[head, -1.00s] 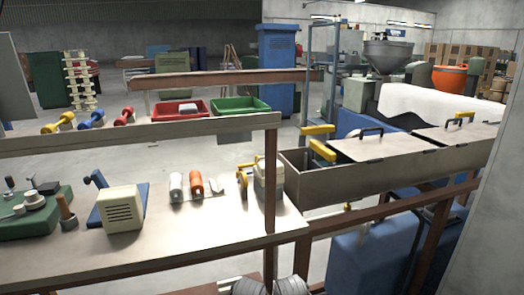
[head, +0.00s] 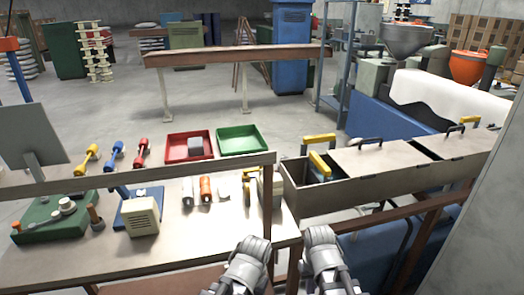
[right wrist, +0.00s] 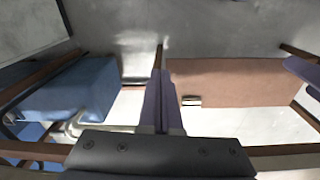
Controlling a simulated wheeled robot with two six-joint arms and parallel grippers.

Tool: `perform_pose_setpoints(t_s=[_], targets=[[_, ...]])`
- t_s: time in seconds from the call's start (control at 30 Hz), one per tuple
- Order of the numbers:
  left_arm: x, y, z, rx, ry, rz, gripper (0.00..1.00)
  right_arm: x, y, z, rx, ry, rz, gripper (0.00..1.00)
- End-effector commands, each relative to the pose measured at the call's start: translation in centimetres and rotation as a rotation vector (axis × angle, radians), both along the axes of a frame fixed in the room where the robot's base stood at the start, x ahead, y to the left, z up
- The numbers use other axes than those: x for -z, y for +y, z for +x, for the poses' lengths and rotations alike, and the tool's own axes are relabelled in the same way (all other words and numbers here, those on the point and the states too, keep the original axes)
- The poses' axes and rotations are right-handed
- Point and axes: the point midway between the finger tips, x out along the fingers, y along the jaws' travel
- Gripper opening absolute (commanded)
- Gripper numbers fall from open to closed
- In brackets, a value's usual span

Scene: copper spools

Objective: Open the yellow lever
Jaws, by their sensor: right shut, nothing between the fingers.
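The yellow lever (head: 88,158) has a slim yellow handle. It stands tilted at the left of the head view by the raised rail, in a row with a blue lever (head: 115,155) and a red lever (head: 141,151). In the right wrist view my right gripper (right wrist: 158,75) is shut and empty, its fingers pressed together. It is apart from the lever, which does not show in that view. Grey parts of my arms show at the bottom of the head view, well to the right of the lever. I cannot make out my left gripper.
The raised rail (head: 60,184) crosses above the workbench (head: 190,240). A red tray (head: 172,156) and a green tray (head: 230,146) lie beyond it. A lidded metal trough (head: 350,192) with yellow handles stands at the right. A concrete wall (head: 490,235) bounds the right side.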

Motion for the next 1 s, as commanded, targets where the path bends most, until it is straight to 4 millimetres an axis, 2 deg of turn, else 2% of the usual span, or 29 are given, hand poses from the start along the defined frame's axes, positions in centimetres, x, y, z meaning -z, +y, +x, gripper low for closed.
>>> perform_pose_setpoints(t_s=[0.03, 0.17, 0.33, 0.37, 0.47, 0.5, 0.6, 0.73, 0.8, 0.9, 1.0], targets=[[-2.7, 0.0, 0.0, 0.0, 0.0, 0.0, 0.64, -2.8, -0.3, 0.8, 0.0, -0.008, 0.006, 0.0], [-6.0, 0.0, 0.0, 0.0, 0.0, -0.001, 0.64, -6.1, -0.6, 2.8, -0.022, -0.034, 0.023, 0.0], [-10.3, 0.0, 0.0, 0.0, 0.0, -0.001, 0.64, -10.5, -0.4, 7.2, -0.105, -0.091, 0.05, 0.0], [-11.1, 0.0, 0.0, 0.0, 0.0, -0.001, 0.64, -11.3, -0.3, 8.4, -0.129, -0.106, 0.055, 0.0], [-13.6, 0.0, 0.0, 0.0, 0.001, -0.002, 0.64, -14.2, 0.8, 13.6, -0.253, -0.173, 0.072, 0.0], [-14.6, 0.0, 0.0, 0.0, 0.001, -0.002, 0.64, -15.4, 1.6, 16.7, -0.328, -0.214, 0.077, 0.0], [-15.4, 0.0, 0.0, 0.0, 0.001, -0.002, 0.64, -16.9, 4.2, 23.9, -0.531, -0.321, 0.076, 0.0], [-15.7, 0.0, 0.0, 0.0, 0.001, -0.002, 0.64, -18.2, 7.9, 31.4, -0.766, -0.447, 0.049, 0.0], [-15.7, 0.0, 0.0, 0.0, 0.001, -0.002, 0.64, -18.8, 9.6, 34.3, -0.865, -0.501, 0.029, 0.0], [-15.7, 0.0, 0.0, 0.0, 0.001, -0.002, 0.64, -19.4, 11.3, 37.2, -0.967, -0.559, 0.002, 0.0], [-15.8, 0.0, 0.0, 0.0, 0.001, -0.002, 0.64, -19.8, 12.6, 39.0, -1.032, -0.596, -0.018, 0.0]])
